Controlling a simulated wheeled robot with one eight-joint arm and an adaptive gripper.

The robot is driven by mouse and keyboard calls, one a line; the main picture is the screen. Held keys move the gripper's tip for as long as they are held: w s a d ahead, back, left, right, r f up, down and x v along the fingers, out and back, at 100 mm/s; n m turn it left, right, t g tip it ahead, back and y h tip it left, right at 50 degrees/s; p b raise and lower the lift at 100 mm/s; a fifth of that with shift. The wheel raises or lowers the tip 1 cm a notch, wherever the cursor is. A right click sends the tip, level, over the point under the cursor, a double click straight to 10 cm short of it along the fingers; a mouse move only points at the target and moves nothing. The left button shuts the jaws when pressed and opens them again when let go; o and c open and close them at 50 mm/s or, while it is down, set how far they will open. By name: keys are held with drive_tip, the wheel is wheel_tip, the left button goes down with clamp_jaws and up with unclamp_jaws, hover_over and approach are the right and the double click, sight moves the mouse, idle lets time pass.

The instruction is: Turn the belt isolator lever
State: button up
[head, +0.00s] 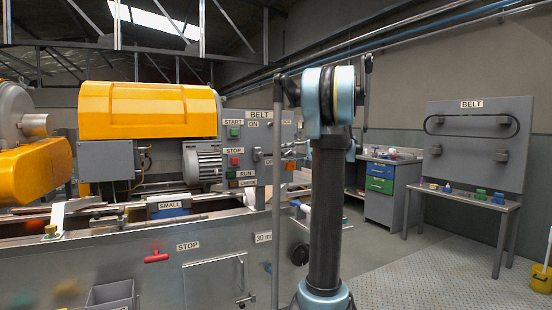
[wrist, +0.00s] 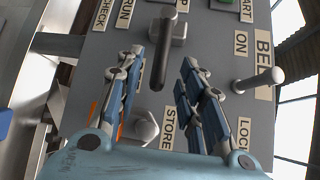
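In the wrist view, the grey panel (wrist: 215,70) fills most of the picture, turned sideways. A pale grey lever (wrist: 262,80) sticks out by the ON and BELT labels, with a partly hidden LOC... label below; it is right of my gripper. A dark handle (wrist: 160,62) on a grey block (wrist: 181,32) lies in the picture between the fingertips of my gripper (wrist: 162,58), with gaps on both sides. My gripper is open and empty. I cannot tell for sure which handle is the belt isolator. In the head view, my arm hides part of the panel (head: 267,170).
A grey round knob (wrist: 147,127) is near the STORE label, between the fingers. START, STOP, RUN and CHECK controls sit left on the panel. A yellow-hooded machine (head: 150,110) is to the left. Floor (head: 430,260) at right is clear before a bench (head: 470,198).

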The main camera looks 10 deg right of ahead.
sight(279, 154)
drive_tip(key=shift+x, duration=2.8)
clamp_jaws()
drive_tip(key=shift+d, duration=0.1)
